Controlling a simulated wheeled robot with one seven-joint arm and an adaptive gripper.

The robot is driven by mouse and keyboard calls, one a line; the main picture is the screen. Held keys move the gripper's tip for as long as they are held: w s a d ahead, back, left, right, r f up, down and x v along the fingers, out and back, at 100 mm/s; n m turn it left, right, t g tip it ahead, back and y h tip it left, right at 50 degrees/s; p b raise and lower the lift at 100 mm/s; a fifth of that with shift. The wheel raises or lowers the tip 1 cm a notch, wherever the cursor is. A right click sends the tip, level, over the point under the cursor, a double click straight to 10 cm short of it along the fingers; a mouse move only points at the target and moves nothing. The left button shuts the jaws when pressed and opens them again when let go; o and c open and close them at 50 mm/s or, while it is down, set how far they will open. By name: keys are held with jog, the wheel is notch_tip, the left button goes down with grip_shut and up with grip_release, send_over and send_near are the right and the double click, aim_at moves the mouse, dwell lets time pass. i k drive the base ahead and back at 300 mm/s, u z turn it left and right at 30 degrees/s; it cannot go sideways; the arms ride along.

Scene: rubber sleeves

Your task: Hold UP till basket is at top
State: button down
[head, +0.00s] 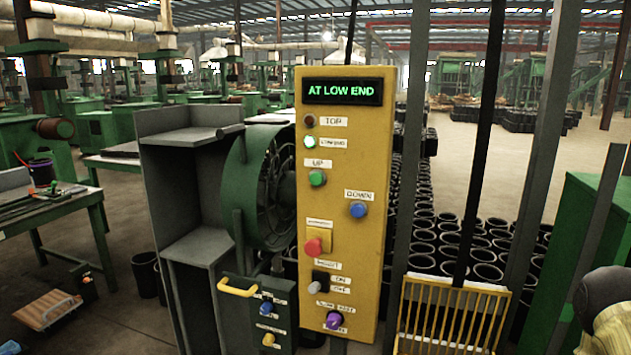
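A yellow control panel (345,150) stands upright in the middle of the head view. Its display (342,91) reads "AT LOW END" in green. The lamp by the TOP label (309,121) is dark, and the lamp below it (310,142) glows green. The green UP button (317,178) is on the panel's left side; the blue DOWN button (358,210) is lower right of it. The yellow barred basket (450,318) is low, right of the panel, its bottom cut off by the frame. My gripper is not in view; part of my arm shows at the lower right edge.
The panel also carries a red button (313,246), a black switch and a purple knob (333,320). A green drum fan (262,185) and grey shelf are at left. Dark posts flank the basket. Several black sleeves (425,248) stand on the floor behind.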

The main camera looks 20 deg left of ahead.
aim_at(317, 179)
jog(key=z, duration=1.45)
jog(key=k, duration=1.15)
jog(key=u, duration=1.6)
jog(key=i, duration=0.5)
